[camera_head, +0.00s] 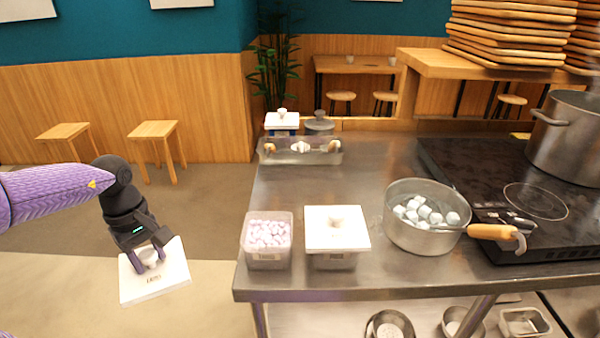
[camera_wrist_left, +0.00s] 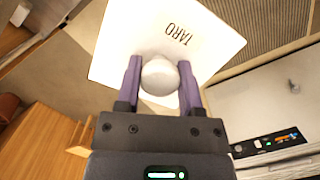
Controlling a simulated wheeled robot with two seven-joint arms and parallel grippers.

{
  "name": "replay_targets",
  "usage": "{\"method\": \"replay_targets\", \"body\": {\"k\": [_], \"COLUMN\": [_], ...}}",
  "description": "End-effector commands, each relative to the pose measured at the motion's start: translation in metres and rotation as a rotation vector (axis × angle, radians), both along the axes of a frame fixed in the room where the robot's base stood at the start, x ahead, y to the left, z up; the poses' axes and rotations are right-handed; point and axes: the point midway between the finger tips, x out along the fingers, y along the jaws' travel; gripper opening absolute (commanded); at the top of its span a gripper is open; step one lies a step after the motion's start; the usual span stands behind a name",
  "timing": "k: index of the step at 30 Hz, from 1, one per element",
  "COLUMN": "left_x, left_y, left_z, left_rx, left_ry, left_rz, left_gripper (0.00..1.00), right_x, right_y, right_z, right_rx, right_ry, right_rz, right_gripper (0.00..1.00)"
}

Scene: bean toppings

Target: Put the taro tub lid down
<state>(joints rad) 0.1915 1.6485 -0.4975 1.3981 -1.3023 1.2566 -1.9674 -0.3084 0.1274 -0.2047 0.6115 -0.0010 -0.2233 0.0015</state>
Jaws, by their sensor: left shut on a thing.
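The white square taro tub lid (camera_head: 155,284) hangs from my left gripper (camera_head: 150,258), out over the floor left of the steel counter. My left gripper is shut on the lid's round knob. In the left wrist view the lid (camera_wrist_left: 205,45) shows the word TARO, and the knob (camera_wrist_left: 160,78) sits between the purple fingers of the gripper (camera_wrist_left: 160,75). An uncovered clear tub of pale pink-purple cubes (camera_head: 268,240) stands at the counter's left front. My right gripper is not in view.
A lidded tub (camera_head: 336,232) stands just right of the open tub. A pot of white cubes (camera_head: 425,212) with a wooden-handled tool (camera_head: 495,233) is further right, next to a black hob (camera_head: 470,165). A clear tray (camera_head: 300,152) lies at the back left. Bare counter (camera_head: 335,188) lies between.

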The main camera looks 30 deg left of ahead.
Motion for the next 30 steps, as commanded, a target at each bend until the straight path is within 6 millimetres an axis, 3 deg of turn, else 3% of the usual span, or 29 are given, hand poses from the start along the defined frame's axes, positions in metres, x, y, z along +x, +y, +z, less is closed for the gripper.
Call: {"method": "replay_targets", "body": {"k": [8,13,24,30], "left_x": [0.009,0.018,0.053,0.063], "left_y": [-0.075,-0.137,-0.255,-0.300], "left_z": [0.000,0.005,0.034,0.049], "left_rx": [-0.004,-0.009,0.004,0.007], "left_ry": [-0.002,-0.014,-0.008,-0.004], "left_rz": [-0.302,-0.572,-1.123,-1.358], "left_gripper": [0.00,0.00,0.00,0.00], "right_x": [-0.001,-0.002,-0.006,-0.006], "right_y": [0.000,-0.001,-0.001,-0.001], "right_z": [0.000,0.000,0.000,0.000], "right_rx": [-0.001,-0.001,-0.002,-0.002], "right_ry": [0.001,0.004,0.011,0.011], "right_rz": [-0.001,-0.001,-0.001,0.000], "right_gripper": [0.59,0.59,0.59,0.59]}}
